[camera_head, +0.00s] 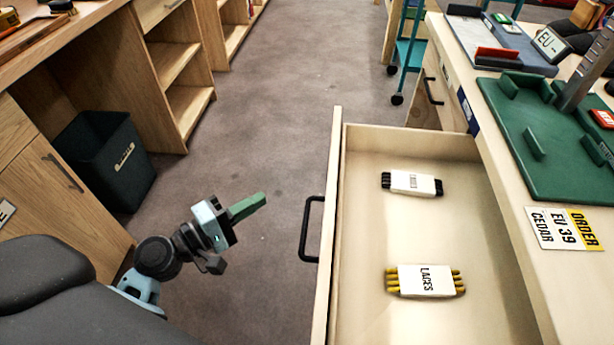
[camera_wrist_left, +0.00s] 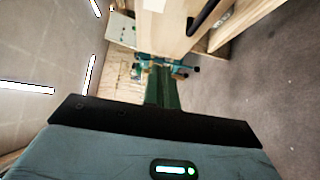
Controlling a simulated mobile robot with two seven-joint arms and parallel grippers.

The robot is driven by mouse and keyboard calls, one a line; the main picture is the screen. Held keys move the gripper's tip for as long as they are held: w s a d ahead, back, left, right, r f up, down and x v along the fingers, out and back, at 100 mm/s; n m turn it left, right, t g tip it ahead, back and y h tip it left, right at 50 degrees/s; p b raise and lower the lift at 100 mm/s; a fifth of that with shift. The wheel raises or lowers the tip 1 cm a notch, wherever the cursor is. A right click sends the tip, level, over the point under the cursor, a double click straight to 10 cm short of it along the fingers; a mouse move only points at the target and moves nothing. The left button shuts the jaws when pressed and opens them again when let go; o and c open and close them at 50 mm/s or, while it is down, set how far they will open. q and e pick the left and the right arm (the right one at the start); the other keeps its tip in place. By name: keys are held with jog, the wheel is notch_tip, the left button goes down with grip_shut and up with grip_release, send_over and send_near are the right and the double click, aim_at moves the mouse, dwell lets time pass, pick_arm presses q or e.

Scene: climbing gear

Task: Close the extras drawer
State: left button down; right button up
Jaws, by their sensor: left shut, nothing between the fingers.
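The extras drawer (camera_head: 455,141) stands pulled out from the counter on the right in the head view. Its black handle (camera_head: 309,229) is on the front panel, facing left. Inside lie a pack with black ends (camera_head: 411,183) and a pack of yellow laces (camera_head: 425,281), apart from each other. My left gripper (camera_head: 258,201) is shut and empty, left of the handle and not touching it. Its green fingers (camera_wrist_left: 163,88) show closed together in the left wrist view. My right gripper is not in view.
A counter (camera_head: 509,165) above the drawer holds a green tray (camera_head: 552,186) and an order card (camera_head: 563,229). A dark bin (camera_head: 105,160) stands by the wooden cabinets at left. A teal trolley (camera_head: 409,50) is at the back. The floor between is clear.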

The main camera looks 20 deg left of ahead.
pick_arm(q)
jog(key=s+d+p+x, duration=0.1)
jog(key=d+p+x, duration=0.1)
jog(key=x, duration=1)
jog(key=shift+w+d, duration=0.15)
jog(key=shift+d, duration=0.3)
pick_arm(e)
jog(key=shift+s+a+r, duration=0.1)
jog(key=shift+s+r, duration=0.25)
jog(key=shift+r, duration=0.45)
pick_arm(q)
jog(key=shift+d+f, duration=0.1)
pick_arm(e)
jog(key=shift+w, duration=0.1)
